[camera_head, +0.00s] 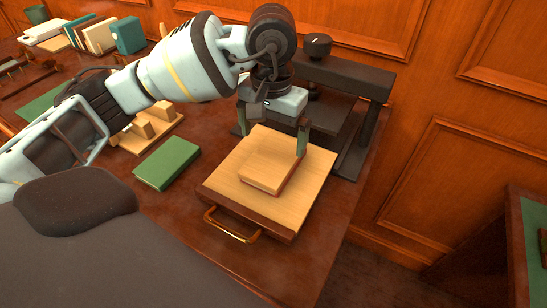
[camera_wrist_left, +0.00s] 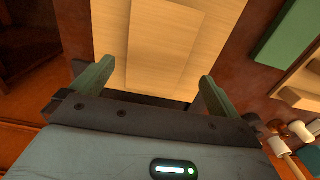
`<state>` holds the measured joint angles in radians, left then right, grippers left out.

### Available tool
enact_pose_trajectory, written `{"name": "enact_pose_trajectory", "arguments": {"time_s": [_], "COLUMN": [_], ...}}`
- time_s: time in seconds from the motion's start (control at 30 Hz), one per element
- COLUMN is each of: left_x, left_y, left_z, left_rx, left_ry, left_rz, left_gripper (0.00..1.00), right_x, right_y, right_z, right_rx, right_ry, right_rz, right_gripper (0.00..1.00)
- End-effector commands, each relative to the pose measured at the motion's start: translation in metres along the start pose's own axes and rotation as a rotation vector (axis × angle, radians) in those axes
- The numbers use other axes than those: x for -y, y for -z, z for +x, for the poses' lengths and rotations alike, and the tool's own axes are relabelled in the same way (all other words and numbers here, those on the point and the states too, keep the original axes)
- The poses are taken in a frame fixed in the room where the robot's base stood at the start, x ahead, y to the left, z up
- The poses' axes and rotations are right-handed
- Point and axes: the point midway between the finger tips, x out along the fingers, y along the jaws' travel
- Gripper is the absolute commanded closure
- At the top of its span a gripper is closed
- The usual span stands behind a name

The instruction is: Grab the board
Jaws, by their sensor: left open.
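A large light-wood board (camera_head: 225,183) with a dark front edge lies on the table. A smaller pale board (camera_head: 268,163) with a reddish edge lies on top of it. Both show in the wrist view, the large one (camera_wrist_left: 222,28) and the small one (camera_wrist_left: 165,45). My left gripper (camera_head: 272,130) is open at the back of the boards, with its green fingertips apart. In the wrist view the open fingers (camera_wrist_left: 157,75) stand to either side of the small board's line, and nothing is clearly gripped. I cannot tell whether they touch wood. My right gripper is not in view.
A brass handle (camera_head: 231,225) is on the large board's front edge. A dark press frame (camera_head: 345,80) stands close behind my gripper. A green book (camera_head: 167,163) and wooden blocks (camera_head: 150,126) on a tray lie left. Bare table (camera_head: 170,215) shows at front left.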

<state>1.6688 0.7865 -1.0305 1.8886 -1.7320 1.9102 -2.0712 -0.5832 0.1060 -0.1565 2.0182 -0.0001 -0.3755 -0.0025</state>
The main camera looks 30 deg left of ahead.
Motion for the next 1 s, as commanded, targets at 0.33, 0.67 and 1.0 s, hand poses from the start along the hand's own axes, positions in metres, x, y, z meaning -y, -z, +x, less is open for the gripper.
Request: {"name": "enact_pose_trajectory", "arguments": {"time_s": [0.33, 0.67, 1.0], "left_x": [-0.004, -0.004, -0.004], "left_y": [-0.003, -0.003, -0.003], "left_z": [0.042, 0.045, 0.045], "left_rx": [0.002, 0.001, 0.000], "left_ry": [0.000, 0.000, 0.000], "left_rz": [0.000, 0.000, 0.000], "left_gripper": [0.00, 0.07, 0.44], "right_x": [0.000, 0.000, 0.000], "right_y": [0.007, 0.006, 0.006], "right_z": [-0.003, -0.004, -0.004], "right_rx": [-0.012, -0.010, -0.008], "right_ry": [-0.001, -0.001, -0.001], "right_rz": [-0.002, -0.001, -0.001], "right_gripper": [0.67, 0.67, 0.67]}}
